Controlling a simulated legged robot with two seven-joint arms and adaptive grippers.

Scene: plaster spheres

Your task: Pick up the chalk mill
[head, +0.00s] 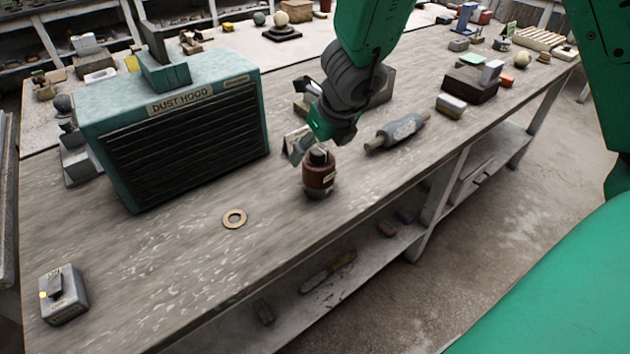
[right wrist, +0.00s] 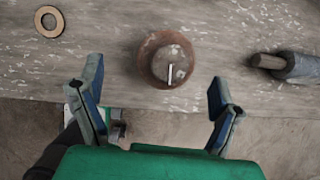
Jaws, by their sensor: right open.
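The chalk mill appears to be the small reddish-brown cylinder (head: 319,176) with a grey base and dark top, upright on the workbench near its front edge. In the right wrist view the brown cylinder (right wrist: 157,72) is seen from above, with a pale bar on its top. My right gripper (head: 311,148) is just above and behind it in the head view. In the right wrist view the fingers of the right gripper (right wrist: 156,90) are spread wide and empty, with the cylinder beyond and between them. My left gripper is not in view.
A teal dust hood (head: 185,125) stands to the left. A flat ring (head: 234,218) lies left of the cylinder, and a grey roller-like tool (head: 400,131) lies to its right. A grey switch box (head: 64,294) sits at the near left. The bench between ring and box is clear.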

